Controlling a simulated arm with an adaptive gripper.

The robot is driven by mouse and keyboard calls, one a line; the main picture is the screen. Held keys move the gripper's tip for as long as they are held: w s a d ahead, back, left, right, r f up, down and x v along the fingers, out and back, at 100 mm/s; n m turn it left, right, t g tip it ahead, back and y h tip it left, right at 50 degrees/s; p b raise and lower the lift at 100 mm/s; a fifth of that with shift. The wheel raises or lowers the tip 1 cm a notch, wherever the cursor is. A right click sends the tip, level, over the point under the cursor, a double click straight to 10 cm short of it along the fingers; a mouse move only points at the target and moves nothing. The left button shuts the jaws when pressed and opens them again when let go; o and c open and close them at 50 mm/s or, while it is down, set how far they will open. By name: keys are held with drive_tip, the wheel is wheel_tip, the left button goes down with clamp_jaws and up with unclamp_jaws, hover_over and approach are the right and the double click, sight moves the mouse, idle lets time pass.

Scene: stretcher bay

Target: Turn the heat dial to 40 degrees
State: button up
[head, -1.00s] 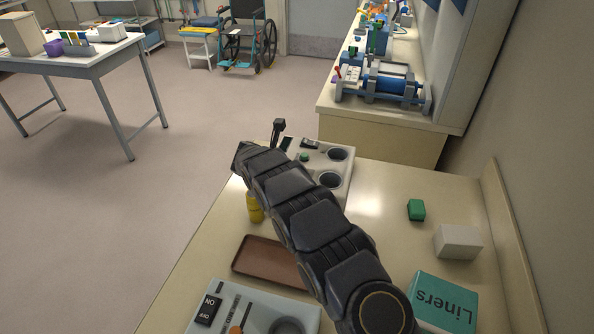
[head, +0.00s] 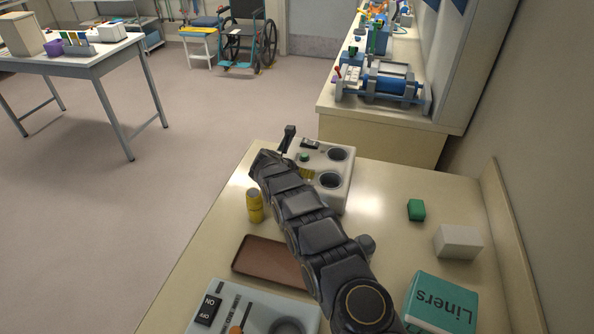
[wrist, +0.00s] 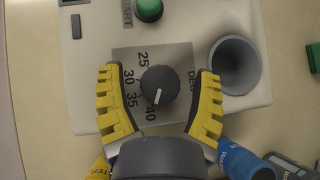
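The heat dial (wrist: 160,85) is a round black knob on a grey plate marked 25, 30, 35 and 40. Its white pointer line points down and slightly left in the wrist view, roughly toward the 40 mark. My gripper (wrist: 158,72) is open, with one yellow finger on each side of the dial and a visible gap to both. The dial sits on a pale control unit (head: 333,187) on the counter. In the head view my arm hides the dial, and only a bit of yellow finger (head: 307,173) shows.
A green START button (wrist: 149,9) and a grey cup well (wrist: 235,66) flank the dial plate. A yellow bottle (head: 254,206), brown tray (head: 262,262) and ON/OFF panel (head: 250,292) are nearer. A green block (head: 416,210), white box (head: 458,242) and Liners box (head: 442,301) stand right.

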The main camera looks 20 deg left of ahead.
drive_tip(key=c, duration=0.8)
drive_tip(key=shift+c, duration=0.2)
drive_tip(key=shift+m+h, duration=0.4)
drive_tip(key=shift+m, duration=0.2)
drive_tip(key=o, duration=1.1)
drive_tip(key=shift+o, duration=0.2)
drive_tip(key=shift+r, duration=0.1)
drive_tip(key=v, duration=1.2)
drive_tip(key=shift+w, duration=0.1)
